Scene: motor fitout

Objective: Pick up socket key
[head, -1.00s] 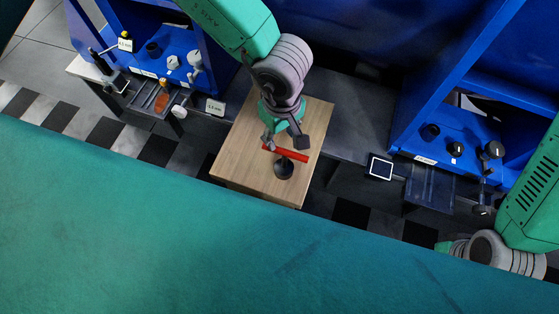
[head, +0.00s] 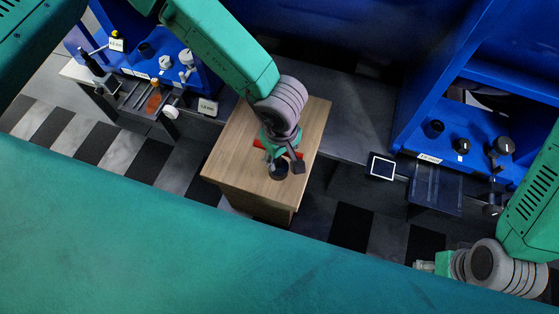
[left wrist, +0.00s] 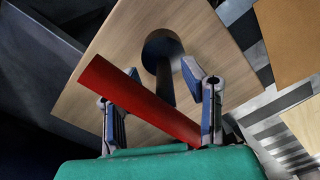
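The socket key has a red bar handle (left wrist: 140,100) and a dark shaft (left wrist: 166,84). The shaft stands at a round black base or holder (left wrist: 160,46) on the wooden table; how they join is unclear. In the head view the red handle (head: 290,151) is mostly hidden under my left gripper (head: 284,167), with the black round part (head: 279,171) just below. In the left wrist view my left gripper (left wrist: 166,82) is open, its fingers apart on either side of the shaft, and the handle crosses between them. My right gripper (head: 424,266) is at lower right, its fingers too small to judge.
The wooden table (head: 235,150) is otherwise clear. Blue workstations with small parts (head: 165,62) and dark knobs (head: 462,146) stand left and right. A small framed panel (head: 382,167) is right of the table. A large green surface (head: 150,240) fills the foreground.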

